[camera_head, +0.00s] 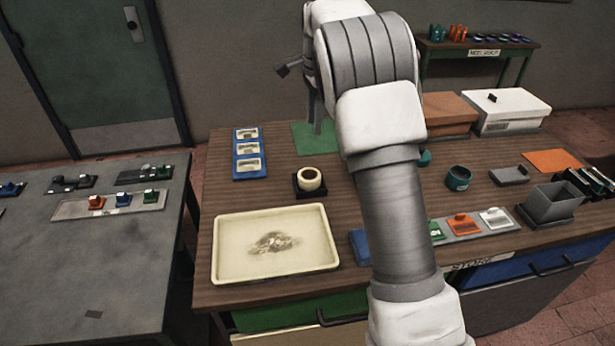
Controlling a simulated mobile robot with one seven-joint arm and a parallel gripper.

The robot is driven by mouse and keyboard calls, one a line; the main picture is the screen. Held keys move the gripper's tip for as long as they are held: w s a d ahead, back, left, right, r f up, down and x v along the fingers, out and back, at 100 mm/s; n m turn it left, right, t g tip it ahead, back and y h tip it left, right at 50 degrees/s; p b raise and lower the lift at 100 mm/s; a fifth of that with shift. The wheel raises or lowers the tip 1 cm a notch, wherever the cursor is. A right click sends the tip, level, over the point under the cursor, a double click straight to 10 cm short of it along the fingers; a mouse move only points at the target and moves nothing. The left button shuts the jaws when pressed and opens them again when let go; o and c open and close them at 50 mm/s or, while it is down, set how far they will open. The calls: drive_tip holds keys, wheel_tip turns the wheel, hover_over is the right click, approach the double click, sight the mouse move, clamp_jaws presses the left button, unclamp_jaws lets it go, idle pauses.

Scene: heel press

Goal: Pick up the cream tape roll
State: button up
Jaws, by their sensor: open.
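The cream tape roll (309,180) is a short cream ring with a dark hole. It sits on a small black square base (298,190) on the wooden table, behind the cream tray. My gripper (317,118) is only partly in view, mostly hidden behind my arm. It points down above the far part of the table, near the green mat, apart from the roll. It is open, and I see nothing held in it.
The shallow cream tray (225,236) lies in front of the roll. A blue rack (237,161) is to its left, and the green mat (303,143) is behind it. A teal cup (458,178) and grey bin (549,206) stand right. A grey table (60,270) is left.

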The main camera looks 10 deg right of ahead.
wheel_tip(320, 180, down, 5)
drive_tip(key=w+m, duration=0.1)
drive_tip(key=w, duration=0.2)
hover_over(311, 181)
drive_tip(key=shift+g, duration=0.3)
drive_tip(key=f, duration=1.1)
drive_tip(key=shift+a+f, duration=0.3)
drive_tip(key=shift+f, duration=0.05)
drive_tip(key=shift+w+d+f+p, duration=0.15)
drive_tip(key=shift+f+p, duration=0.15)
drive_tip(key=shift+f, duration=1.05)
drive_tip(key=shift+d+f+p, duration=0.15)
drive_tip(key=shift+f+p, duration=0.15)
drive_tip(key=shift+f, duration=1.05)
clamp_jaws()
